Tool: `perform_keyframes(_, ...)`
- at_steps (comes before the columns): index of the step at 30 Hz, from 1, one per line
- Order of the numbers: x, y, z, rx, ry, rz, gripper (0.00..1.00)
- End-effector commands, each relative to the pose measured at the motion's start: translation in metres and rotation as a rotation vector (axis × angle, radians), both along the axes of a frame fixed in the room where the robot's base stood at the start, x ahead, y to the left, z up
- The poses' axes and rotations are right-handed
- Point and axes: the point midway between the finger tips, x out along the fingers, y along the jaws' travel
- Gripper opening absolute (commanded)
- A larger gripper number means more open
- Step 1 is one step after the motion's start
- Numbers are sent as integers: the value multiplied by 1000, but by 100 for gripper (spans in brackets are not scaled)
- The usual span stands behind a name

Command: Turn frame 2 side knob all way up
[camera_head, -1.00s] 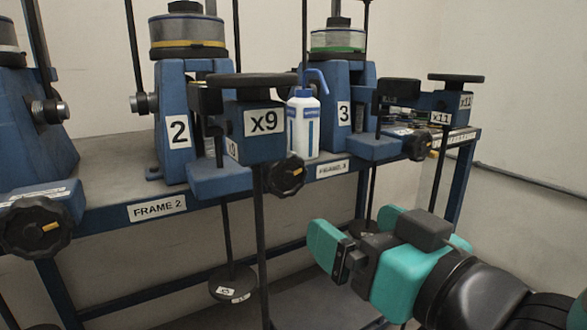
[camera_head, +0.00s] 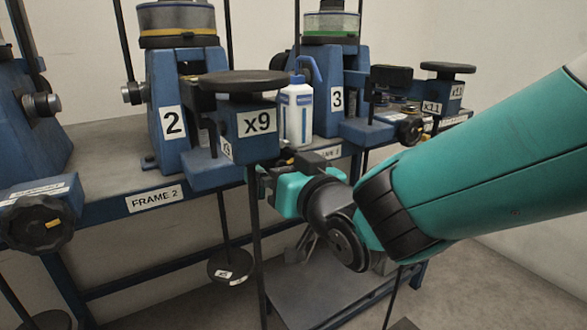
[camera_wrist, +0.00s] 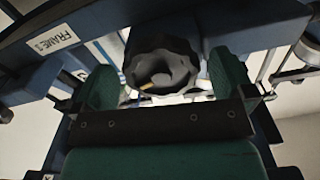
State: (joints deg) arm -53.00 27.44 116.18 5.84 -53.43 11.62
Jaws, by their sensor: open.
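Frame 2 is the blue stand (camera_head: 168,90) marked 2, with an arm block marked x9 (camera_head: 256,122) at its front. Its black side knob (camera_wrist: 160,58) shows in the wrist view, with a small orange mark low on its face. My gripper (camera_wrist: 162,78) is open, with one teal finger on each side of the knob; I cannot tell whether they touch it. In the head view my gripper (camera_head: 277,178) is just below and right of the x9 block and hides most of the knob.
A white and blue bottle (camera_head: 297,115) stands behind the knob. Frame 3 (camera_head: 333,75) is to the right, with its own knob (camera_head: 410,130). Another black knob (camera_head: 36,222) is at far left. A hanging rod (camera_head: 255,240) drops just left of my gripper.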

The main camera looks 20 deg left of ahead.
Motion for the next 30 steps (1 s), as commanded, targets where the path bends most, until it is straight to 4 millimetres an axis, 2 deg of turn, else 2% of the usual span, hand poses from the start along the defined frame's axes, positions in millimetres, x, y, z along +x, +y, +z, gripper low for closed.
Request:
perform_keyframes(5,0,0,0,0,0,0,100)
perform_keyframes(8,0,0,0,0,0,0,81)
perform_keyframes(12,0,0,0,0,0,0,50)
perform_keyframes(29,0,-1,1,76,88,-1,50)
perform_keyframes(30,0,-1,1,75,87,-2,83)
